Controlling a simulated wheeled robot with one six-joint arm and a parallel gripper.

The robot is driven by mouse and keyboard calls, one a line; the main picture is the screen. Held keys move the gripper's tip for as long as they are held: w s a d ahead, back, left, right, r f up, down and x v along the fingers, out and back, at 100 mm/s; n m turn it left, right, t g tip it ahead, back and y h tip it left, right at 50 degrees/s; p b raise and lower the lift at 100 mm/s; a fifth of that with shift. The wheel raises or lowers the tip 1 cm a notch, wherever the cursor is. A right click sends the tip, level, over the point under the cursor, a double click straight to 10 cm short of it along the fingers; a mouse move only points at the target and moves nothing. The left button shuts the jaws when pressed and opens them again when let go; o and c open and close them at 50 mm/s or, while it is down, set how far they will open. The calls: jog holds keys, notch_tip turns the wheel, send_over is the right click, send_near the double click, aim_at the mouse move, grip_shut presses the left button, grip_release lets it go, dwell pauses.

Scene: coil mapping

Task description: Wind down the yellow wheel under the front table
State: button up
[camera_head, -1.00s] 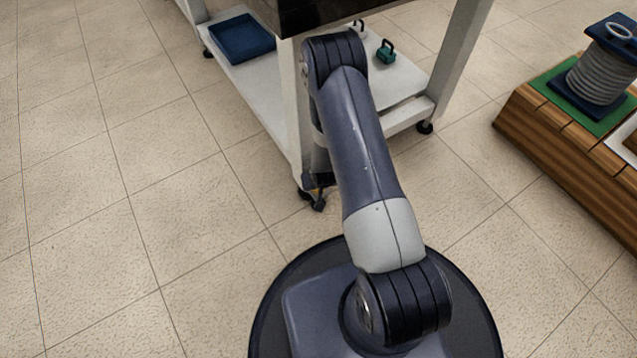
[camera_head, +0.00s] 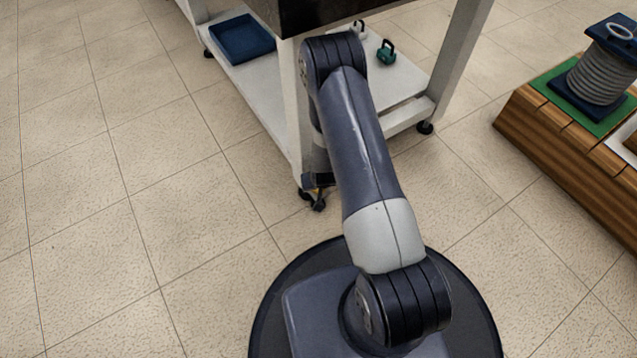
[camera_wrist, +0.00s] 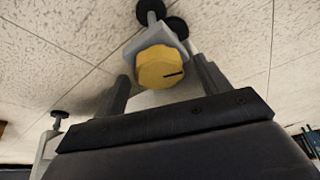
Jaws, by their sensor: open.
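The yellow wheel (camera_wrist: 158,66) is a knob with a dark slot line on its face, set on a grey bracket at the foot of the front table (camera_head: 290,130). My gripper (camera_wrist: 160,70) is open in the wrist view, with one finger on each side of the wheel. I cannot tell whether the fingers touch it. In the head view only a small speck of yellow shows beside my gripper (camera_head: 316,182) at the near table leg; my arm hides much of that spot.
Black caster wheels (camera_wrist: 176,26) sit beyond the yellow wheel. The table's lower shelf holds a blue tray (camera_head: 241,39) and a green weight-like object (camera_head: 386,52). A wooden platform (camera_head: 560,150) with a grey coil (camera_head: 600,77) stands at right. Floor at left is clear.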

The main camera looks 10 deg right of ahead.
jog(key=p+v, duration=0.4)
jog(key=v, duration=0.6)
jog(key=shift+r+p, duration=0.4)
jog(key=shift+s, duration=0.1)
jog(key=w+f+n, duration=0.1)
jog(key=f, duration=0.2)
jog(key=w+f+n+y, duration=0.1)
jog(key=w+f+n, duration=0.1)
jog(key=f, duration=0.1)
jog(key=w+f+n+y+b, duration=0.1)
jog(key=f+n, duration=0.1)
jog(key=f, duration=0.2)
jog(key=shift+w+d+g, duration=0.15)
jog(key=shift+w+g, duration=0.05)
jog(key=shift+g, duration=0.1)
